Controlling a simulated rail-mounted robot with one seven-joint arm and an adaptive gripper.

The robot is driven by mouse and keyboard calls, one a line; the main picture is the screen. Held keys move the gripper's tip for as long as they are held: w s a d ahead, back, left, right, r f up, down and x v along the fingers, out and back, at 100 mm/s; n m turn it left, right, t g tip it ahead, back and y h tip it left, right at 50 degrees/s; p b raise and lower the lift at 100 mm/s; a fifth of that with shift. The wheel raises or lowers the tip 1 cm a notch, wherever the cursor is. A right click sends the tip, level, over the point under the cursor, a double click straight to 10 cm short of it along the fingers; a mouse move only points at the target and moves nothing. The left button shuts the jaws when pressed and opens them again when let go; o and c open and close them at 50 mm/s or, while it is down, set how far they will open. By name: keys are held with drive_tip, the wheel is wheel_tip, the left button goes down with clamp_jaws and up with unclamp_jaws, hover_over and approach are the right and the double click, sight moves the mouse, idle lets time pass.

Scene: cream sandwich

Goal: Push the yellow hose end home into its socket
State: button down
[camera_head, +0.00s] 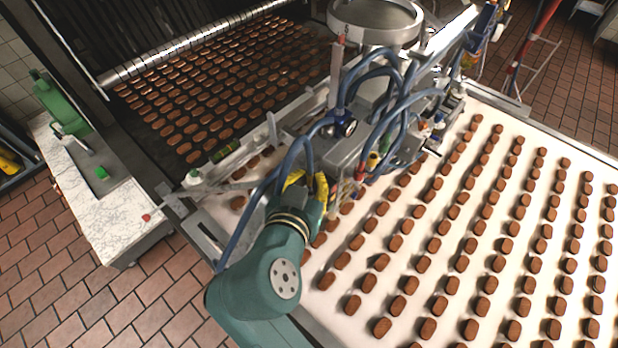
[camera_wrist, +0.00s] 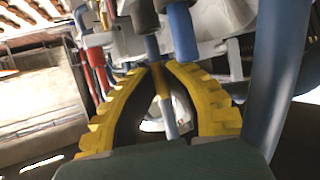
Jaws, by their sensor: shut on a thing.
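My gripper (camera_wrist: 159,68) has two ridged yellow fingers that close together at their tips in the wrist view. Between the tips is a thin ochre-yellow piece, the yellow hose end (camera_wrist: 156,80), with a blue part above it and a pale blue-grey tip below it. In the head view my gripper (camera_head: 307,178) is beside the machine head, among blue hoses; the hose end cannot be made out there. The socket cannot be told apart from the other fittings, and I cannot tell whether the hose end touches it.
Thick blue hoses (camera_head: 308,150) loop close around my gripper; one blue hose (camera_wrist: 283,75) runs down the right of the wrist view. Red fittings (camera_wrist: 97,66) are at its left. Rows of brown biscuits cover the white belt (camera_head: 338,300). A marble counter (camera_head: 95,195) stands left.

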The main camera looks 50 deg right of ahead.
drive_tip(key=shift+f+b, duration=0.9)
drive_tip(key=shift+f, duration=0.15)
drive_tip(key=c, duration=1.4)
unclamp_jaws()
drive_tip(key=o, duration=0.3)
drive_tip(key=shift+f, duration=0.1)
drive_tip(key=shift+a, duration=0.1)
drive_tip(key=v, duration=1.2)
drive_tip(key=shift+r, duration=0.2)
drive_tip(key=shift+s, duration=0.1)
